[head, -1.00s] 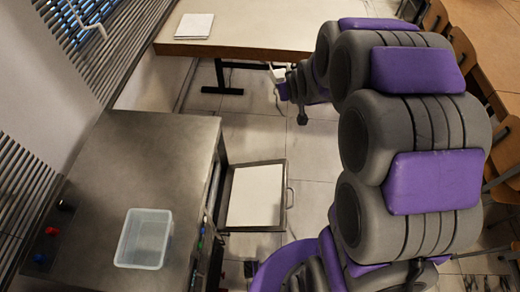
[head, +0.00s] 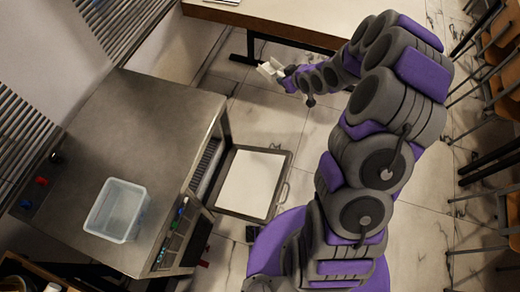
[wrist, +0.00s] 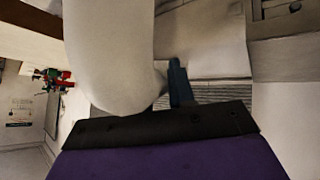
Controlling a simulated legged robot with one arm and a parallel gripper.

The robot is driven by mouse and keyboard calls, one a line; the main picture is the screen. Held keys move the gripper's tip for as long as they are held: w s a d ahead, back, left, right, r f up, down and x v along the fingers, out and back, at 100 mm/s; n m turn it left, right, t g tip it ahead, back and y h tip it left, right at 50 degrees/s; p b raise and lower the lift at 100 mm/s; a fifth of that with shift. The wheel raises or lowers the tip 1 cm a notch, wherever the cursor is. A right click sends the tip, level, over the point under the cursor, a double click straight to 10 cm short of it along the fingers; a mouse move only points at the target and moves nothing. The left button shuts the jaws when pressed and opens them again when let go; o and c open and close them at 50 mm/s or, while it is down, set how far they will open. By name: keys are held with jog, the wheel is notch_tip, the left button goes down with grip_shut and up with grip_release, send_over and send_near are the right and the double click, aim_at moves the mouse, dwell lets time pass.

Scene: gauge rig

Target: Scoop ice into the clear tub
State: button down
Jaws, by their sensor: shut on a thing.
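The clear tub (head: 117,210) stands upright on the steel counter at the lower left of the head view and looks empty. An open drawer (head: 283,200) juts out from the counter's right side, with a flat white fill (head: 250,183); I cannot tell whether that is ice. My gripper (head: 284,74) is up beyond the drawer, near the far table. It is shut on a white thing that looks like the scoop (head: 268,68). In the wrist view the pale rounded scoop (wrist: 108,55) fills much of the upper left, beside a dark finger.
The steel counter (head: 150,110) has bare room behind the tub. Coloured knobs (head: 41,181) sit at its left edge. A wooden-topped table (head: 290,25) stands at the back, and chairs (head: 500,50) line the right side.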

jog(key=s+a+f+n+g+y+b, duration=0.1)
jog(key=s+a+f+n+g+y, duration=0.15)
jog(key=s+f, duration=0.45)
jog(key=s+a+f+n+g+y, duration=0.1)
jog(key=s+a+f+n, duration=0.15)
jog(key=f, duration=0.85)
jog(key=s+a+f+n+g+y+b, duration=0.15)
jog(key=s+f+n, duration=0.25)
jog(key=f, duration=0.5)
jog(key=shift+g, duration=0.3)
jog(key=w+a+f+b, duration=0.2)
jog(key=w+a+f, duration=0.1)
jog(key=a, duration=0.6)
jog(key=w+a+f+b, duration=0.3)
jog(key=w+a+f, duration=0.1)
jog(key=a, duration=0.6)
jog(key=w+a+f+b, duration=0.3)
jog(key=a+f, duration=0.2)
jog(key=a, duration=0.5)
jog(key=shift+w+f, duration=0.2)
jog(key=shift+w, duration=0.05)
jog(key=shift+r, duration=0.1)
